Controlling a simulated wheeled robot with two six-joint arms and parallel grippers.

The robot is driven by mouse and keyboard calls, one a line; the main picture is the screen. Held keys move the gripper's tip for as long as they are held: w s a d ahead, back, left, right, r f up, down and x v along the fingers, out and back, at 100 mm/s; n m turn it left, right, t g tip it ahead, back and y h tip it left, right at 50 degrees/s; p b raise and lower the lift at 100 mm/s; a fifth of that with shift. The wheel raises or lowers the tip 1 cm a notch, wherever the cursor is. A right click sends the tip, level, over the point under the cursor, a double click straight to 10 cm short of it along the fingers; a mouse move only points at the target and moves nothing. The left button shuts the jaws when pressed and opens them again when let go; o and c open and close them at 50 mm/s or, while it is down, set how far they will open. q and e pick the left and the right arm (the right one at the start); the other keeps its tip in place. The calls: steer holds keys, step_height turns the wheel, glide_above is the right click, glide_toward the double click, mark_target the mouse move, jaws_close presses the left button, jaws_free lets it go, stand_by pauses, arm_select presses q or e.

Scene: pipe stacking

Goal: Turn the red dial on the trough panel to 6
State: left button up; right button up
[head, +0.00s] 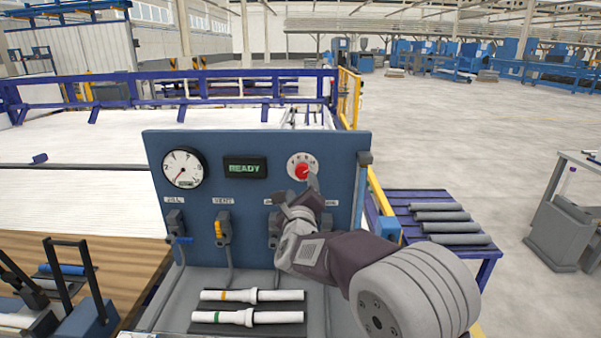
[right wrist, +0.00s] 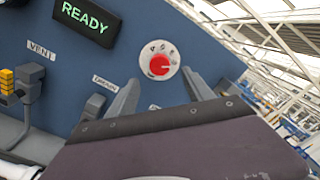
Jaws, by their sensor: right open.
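The red dial (head: 302,172) sits on a round white plate at the upper right of the blue trough panel (head: 236,190). It also shows in the right wrist view as a red knob (right wrist: 159,65) with marks around it that are too small to read surely. My right gripper (head: 297,190) is open just in front of and below the dial. In the right wrist view its two fingers (right wrist: 160,93) stand apart below the dial, one to each side, with nothing seen between them. Contact with the knob does not show. My left gripper is not in view.
A gauge (head: 183,167) and a display reading READY (head: 245,168) are left of the dial. Below are a blue-handled valve (head: 177,238) and a yellow one (head: 222,229). Two white pipes (head: 250,317) lie in front. Grey pipes (head: 450,225) lie on a blue rack at right.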

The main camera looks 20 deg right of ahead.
mark_target(303, 174)
steer(key=p+x, duration=0.3)
steer(key=x, duration=0.5)
steer(key=shift+w+d+f, duration=0.15)
steer(key=shift+w+f, duration=0.05)
steer(key=shift+w+d, duration=0.1)
steer(key=shift+w, duration=0.25)
steer(key=shift+w, duration=0.1)
jaws_close()
